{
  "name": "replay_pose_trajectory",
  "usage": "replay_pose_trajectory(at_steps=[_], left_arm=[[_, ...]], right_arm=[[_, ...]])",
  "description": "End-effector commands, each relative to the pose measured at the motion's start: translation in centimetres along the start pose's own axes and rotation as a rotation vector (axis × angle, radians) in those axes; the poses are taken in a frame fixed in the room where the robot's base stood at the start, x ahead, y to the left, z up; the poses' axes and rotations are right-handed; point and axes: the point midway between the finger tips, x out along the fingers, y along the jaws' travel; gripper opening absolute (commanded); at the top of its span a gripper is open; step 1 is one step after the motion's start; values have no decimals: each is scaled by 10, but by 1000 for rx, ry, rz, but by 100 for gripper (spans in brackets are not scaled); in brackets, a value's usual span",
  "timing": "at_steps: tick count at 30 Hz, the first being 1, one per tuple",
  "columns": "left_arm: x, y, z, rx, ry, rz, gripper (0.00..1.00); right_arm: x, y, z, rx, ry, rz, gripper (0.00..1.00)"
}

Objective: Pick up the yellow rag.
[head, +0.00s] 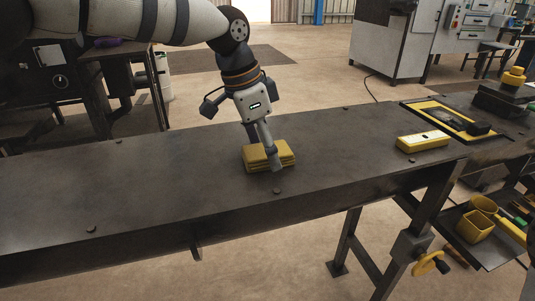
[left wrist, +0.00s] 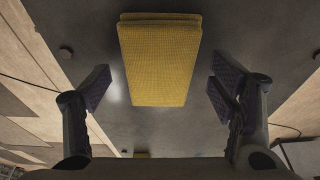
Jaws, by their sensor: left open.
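The yellow rag (head: 257,158) lies folded in a flat stack on the dark metal bench top. My left gripper (head: 264,160) is right at the rag in the head view, pointing down, with a finger in front of part of it. In the left wrist view the rag (left wrist: 160,60) is between and beyond the two fingertips, and the left gripper (left wrist: 160,88) is open with a gap on each side of the rag. Neither finger visibly touches the rag. My right gripper is in neither view.
The dark bench (head: 130,190) is clear to the left of the rag. A yellow box-like object (head: 423,141) lies to the right, near a yellow-edged tray (head: 447,117). Yellow bins (head: 475,226) sit on a lower shelf at the right. Small bolt heads dot the bench top.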

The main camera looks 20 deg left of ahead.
Motion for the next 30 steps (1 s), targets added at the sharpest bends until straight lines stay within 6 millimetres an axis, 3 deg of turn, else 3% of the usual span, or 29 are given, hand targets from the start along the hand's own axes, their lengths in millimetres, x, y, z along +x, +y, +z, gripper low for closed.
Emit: replay_pose_trajectory(at_steps=[11, 18, 21, 30], left_arm=[[2, 0, 1, 1, 0, -1, 78], [2, 0, 1, 0, 0, 0, 26], [2, 0, 1, 0, 0, -1, 22], [-2, -1, -1, -1, -1, 2, 22]], right_arm=[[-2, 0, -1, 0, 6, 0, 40], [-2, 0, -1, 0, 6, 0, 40], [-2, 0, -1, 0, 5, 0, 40], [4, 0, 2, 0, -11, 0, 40]])
